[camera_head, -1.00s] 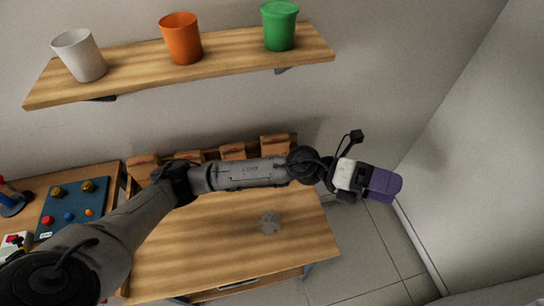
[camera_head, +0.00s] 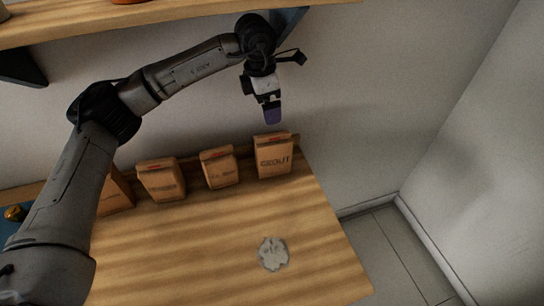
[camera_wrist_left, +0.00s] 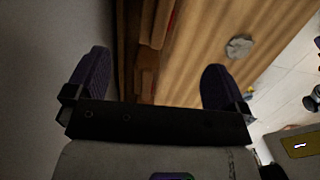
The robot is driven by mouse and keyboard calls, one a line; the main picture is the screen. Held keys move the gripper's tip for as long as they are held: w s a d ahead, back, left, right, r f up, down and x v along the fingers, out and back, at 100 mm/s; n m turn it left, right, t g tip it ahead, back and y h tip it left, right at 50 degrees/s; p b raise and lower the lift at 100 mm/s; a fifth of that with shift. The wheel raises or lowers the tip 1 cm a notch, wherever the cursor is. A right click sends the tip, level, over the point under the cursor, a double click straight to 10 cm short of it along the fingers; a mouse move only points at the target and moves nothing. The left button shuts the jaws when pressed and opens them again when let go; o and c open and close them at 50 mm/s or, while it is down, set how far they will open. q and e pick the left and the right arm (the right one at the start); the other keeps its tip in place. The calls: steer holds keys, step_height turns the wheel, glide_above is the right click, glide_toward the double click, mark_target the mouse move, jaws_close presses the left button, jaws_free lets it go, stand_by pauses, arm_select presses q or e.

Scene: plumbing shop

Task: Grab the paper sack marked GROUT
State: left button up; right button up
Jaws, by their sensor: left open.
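The brown paper sack marked GROUT (camera_head: 273,158) stands upright at the back right of the wooden table, at the right end of a row of sacks. My left gripper (camera_head: 272,112) is above this sack in the head view, pointing down, apart from it and empty. In the left wrist view my left gripper (camera_wrist_left: 156,76) has its two purple fingers spread wide. Brown sacks (camera_wrist_left: 147,75) show between and beyond the fingers there, but their labels cannot be read. My right gripper is in neither current view.
Similar sacks stand left of it: a near neighbour (camera_head: 219,167), another (camera_head: 161,179) and one partly behind my arm (camera_head: 115,192). A wooden shelf (camera_head: 180,20) hangs above; a wall is behind.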

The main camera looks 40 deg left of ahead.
mark_target(272, 134)
arm_select(q)
steer(key=f, duration=0.2)
steer(key=f+b, duration=0.1)
steer(key=f, duration=0.3)
steer(key=shift+w+d+b, duration=0.25)
steer(key=shift+d+b, duration=0.05)
steer(key=shift+w+f, duration=0.15)
steer(key=shift+f, duration=0.6)
steer(key=f+b, duration=0.2)
steer(key=f, duration=0.1)
steer(key=f+b, duration=0.1)
steer(key=shift+w+d+f, duration=0.2)
steer(key=shift+w+f, duration=0.05)
steer(key=shift+w, duration=0.05)
steer(key=shift+f, duration=0.25)
steer(key=shift+f, duration=0.2)
